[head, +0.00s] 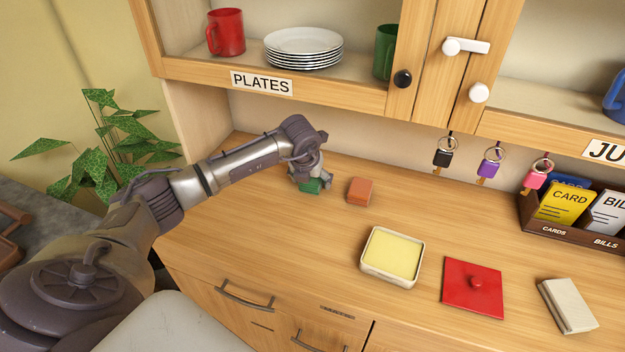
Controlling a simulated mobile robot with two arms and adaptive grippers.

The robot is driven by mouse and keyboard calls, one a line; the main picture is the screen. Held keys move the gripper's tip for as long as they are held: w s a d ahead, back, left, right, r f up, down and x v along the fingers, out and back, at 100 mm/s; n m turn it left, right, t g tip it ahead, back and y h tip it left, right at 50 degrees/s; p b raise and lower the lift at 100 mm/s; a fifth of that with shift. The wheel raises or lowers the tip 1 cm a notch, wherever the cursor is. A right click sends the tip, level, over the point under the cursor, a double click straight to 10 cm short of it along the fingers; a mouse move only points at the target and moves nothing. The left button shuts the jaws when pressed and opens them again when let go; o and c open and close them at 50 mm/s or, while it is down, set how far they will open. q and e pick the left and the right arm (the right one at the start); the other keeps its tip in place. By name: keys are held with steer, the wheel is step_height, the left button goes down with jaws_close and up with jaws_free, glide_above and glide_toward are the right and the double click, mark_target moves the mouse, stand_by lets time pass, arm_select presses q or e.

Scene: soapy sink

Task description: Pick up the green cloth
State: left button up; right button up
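The green cloth (311,187) shows as a small green block shape on the wooden counter, in the back left part below the plates shelf. My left gripper (312,181) is right over it, with its fingers down around the cloth and hiding part of it. I cannot tell whether the fingers press on the cloth or only stand beside it. The cloth appears to be at counter level. My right gripper is not in view.
An orange block (361,191) lies just right of the green cloth. A tray with a yellow filling (391,257), a red knobbed lid (473,288), a beige block (567,305) and a card box (530,225) stand farther right. Keys (445,152) hang under the shelf.

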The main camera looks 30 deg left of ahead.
arm_select(q)
steer(key=c, duration=0.8)
steer(key=shift+r, duration=0.1)
steer(key=shift+r+b, duration=0.4)
steer(key=shift+r, duration=0.2)
step_height(320, 180, up, 2)
steer(key=shift+r+b, duration=0.1)
steer(key=shift+b, duration=0.4)
steer(key=s+d+b, duration=0.1)
steer(key=s, duration=0.4)
steer(key=s+d+b, duration=0.1)
steer(key=s+d, duration=0.1)
steer(key=s, duration=0.4)
steer(key=s+d+b, duration=0.2)
steer(key=s, duration=0.3)
steer(key=shift+s, duration=0.3)
steer(key=shift+s+d, duration=0.1)
steer(key=shift+s, duration=0.25)
